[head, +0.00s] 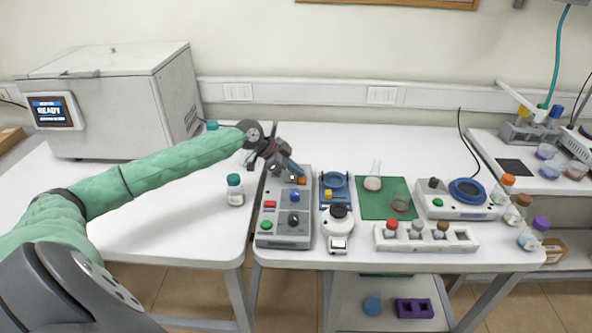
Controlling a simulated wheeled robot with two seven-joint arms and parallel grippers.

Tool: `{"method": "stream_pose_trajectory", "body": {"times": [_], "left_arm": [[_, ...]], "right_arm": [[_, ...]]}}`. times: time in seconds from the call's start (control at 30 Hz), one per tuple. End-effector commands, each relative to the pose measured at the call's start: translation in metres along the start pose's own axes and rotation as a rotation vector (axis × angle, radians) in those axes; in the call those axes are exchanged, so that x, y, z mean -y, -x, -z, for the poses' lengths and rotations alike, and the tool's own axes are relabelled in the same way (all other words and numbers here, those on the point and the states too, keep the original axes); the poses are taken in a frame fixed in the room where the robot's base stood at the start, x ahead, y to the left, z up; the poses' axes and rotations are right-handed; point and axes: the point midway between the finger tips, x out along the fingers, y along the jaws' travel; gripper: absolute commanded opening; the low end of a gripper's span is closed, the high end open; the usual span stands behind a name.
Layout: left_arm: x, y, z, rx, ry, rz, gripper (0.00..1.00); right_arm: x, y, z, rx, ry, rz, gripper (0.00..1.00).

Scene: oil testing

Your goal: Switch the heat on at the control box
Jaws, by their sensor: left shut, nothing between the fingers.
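The control box (281,241) is a grey unit on the middle table, left of centre. Its top carries a red button, a blue button, a green button, a black knob and an orange part near its back edge. My left gripper (297,171) is over the back end of the box, with its fingers shut and empty. Its tips are close to the orange part; I cannot tell if they touch. The gripper hides some of the box's back end. My right gripper is not in view.
A teal-capped bottle (235,190) stands left of the box. A blue device (336,181) and a white device with a black top (338,228) stand close on its right. A green mat (370,208) with a flask (373,181) and a white vial rack (428,245) lie farther right.

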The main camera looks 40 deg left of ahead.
Motion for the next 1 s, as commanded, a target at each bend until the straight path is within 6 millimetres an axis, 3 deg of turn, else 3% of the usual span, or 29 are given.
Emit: {"method": "stream_pose_trajectory", "body": {"times": [1.0], "left_arm": [[-0.016,0.004,0.004,0.001,0.001,-0.001,0.0]], "right_arm": [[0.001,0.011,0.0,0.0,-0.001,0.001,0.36]]}}
